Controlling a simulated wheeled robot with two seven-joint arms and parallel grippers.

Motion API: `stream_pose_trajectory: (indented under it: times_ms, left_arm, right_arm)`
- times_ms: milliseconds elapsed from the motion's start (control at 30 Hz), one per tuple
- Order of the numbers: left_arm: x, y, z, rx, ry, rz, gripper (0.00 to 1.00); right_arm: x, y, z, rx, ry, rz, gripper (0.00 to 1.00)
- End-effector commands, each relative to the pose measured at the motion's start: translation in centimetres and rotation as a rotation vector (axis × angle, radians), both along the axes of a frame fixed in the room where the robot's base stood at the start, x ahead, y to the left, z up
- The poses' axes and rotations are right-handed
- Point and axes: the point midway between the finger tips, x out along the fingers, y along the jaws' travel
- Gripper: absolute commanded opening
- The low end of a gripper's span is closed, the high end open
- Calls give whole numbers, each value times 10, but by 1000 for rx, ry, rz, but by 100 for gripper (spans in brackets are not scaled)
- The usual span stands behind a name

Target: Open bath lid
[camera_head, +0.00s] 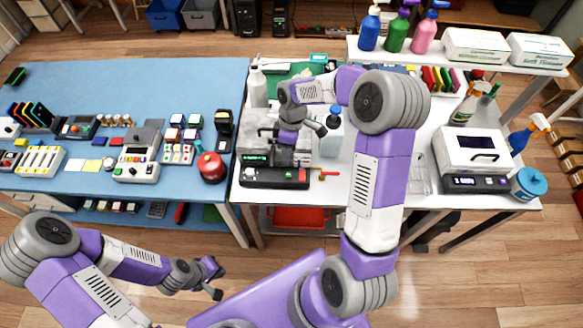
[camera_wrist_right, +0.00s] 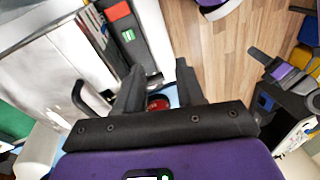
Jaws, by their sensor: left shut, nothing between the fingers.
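A box-shaped grey machine (camera_head: 275,176) with a green display stands at the front left of the white table; I take it to be the bath. In the right wrist view its pale lid (camera_wrist_right: 55,70) looks closed, with a dark curved handle (camera_wrist_right: 88,100) on it. My right gripper (camera_head: 290,140) is over this machine and hides part of its top. In the wrist view its fingers (camera_wrist_right: 160,85) are apart and empty, with the handle beside them, not between them. My left gripper (camera_head: 216,279) is shut and empty, low in front of the tables.
A red jar (camera_head: 211,167) stands on the blue table to the left. Bottles (camera_head: 331,137) stand close by. A white lidded device (camera_head: 472,150) stands at the right. Floor in front is free.

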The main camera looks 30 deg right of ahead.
Motion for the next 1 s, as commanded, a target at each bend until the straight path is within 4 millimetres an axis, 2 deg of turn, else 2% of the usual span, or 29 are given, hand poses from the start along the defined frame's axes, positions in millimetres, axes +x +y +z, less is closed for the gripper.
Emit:
stream_pose_trajectory:
  times_ms: [100, 267, 867, 1000]
  left_arm:
    - [0, 0, 0, 0, -1, 0, 0]
    - [1, 0, 0, 0, -1, 0, 0]
    - [0, 0, 0, 0, -1, 0, 0]
    - [0, 0, 0, 0, -1, 0, 0]
  right_arm:
    - [-2, 8, -11, 11, 1, -28, 38]
    - [-3, 13, -19, 19, 1, -52, 38]
    - [-3, 14, -20, 20, -1, -56, 38]
    - [-8, 25, -37, 37, 7, -99, 38]
